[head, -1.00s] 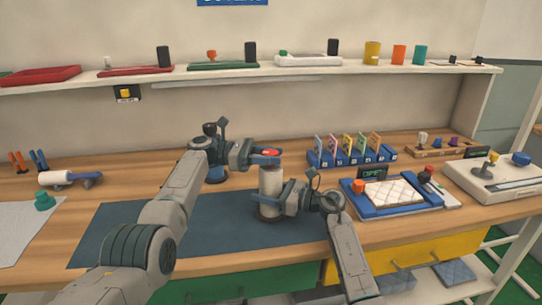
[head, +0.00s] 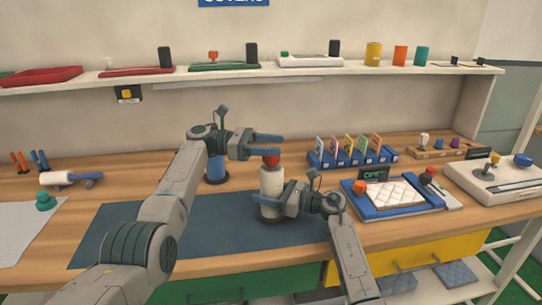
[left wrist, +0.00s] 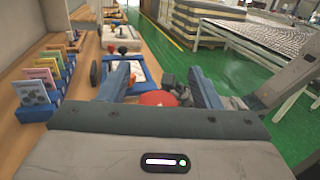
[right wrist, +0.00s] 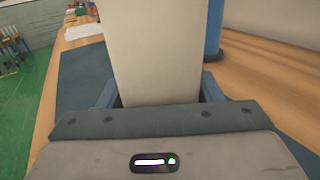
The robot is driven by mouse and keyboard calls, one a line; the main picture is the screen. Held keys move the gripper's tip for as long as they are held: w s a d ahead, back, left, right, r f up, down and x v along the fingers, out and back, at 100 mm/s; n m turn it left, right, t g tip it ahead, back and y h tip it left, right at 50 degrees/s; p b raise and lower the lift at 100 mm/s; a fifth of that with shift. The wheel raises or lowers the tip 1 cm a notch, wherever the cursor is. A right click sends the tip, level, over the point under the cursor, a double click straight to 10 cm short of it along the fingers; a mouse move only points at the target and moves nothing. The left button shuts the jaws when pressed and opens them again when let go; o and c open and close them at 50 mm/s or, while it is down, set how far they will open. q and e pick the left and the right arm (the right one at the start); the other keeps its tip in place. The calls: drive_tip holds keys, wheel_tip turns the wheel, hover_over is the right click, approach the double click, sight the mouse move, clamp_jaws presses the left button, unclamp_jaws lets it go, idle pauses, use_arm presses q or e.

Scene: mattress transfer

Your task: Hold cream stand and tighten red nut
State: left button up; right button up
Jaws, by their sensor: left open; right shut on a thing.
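The cream stand (head: 271,186) is upright on the dark mat in the head view, with the red nut (head: 271,161) on its top. My right gripper (head: 276,198) is shut on the lower part of the stand; the stand (right wrist: 158,50) fills the middle of the right wrist view between the fingers. My left gripper (head: 268,145) is open just above the nut, its blue fingers spread. In the left wrist view the red nut (left wrist: 158,98) shows low between the open fingers, partly hidden by the gripper body.
A blue cylinder (head: 217,168) stands behind the left arm. A blue rack with several cards (head: 350,156) and a blue tray with a white quilted pad (head: 395,194) lie to the right. The dark mat (head: 150,229) is mostly clear at its left.

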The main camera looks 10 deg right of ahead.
use_arm(q)
wheel_tip(320, 180, up, 6)
drive_tip(key=shift+r, duration=0.15)
idle(0.3)
drive_tip(key=s+a+f+n+t, duration=0.1)
drive_tip(key=a+f+n+t, duration=0.5)
drive_tip(key=a+f, duration=0.5)
drive_tip(key=shift+m+t+h, duration=0.4)
drive_tip(key=shift+m+t, duration=0.2)
drive_tip(key=shift+t, duration=0.1)
drive_tip(key=d, duration=0.3)
drive_tip(key=d+r, duration=0.1)
drive_tip(key=d, duration=0.3)
drive_tip(key=w+d, duration=0.1)
drive_tip(key=d, duration=0.3)
drive_tip(key=shift+d+r, duration=0.1)
drive_tip(key=shift+r, duration=0.1)
drive_tip(key=c, duration=1)
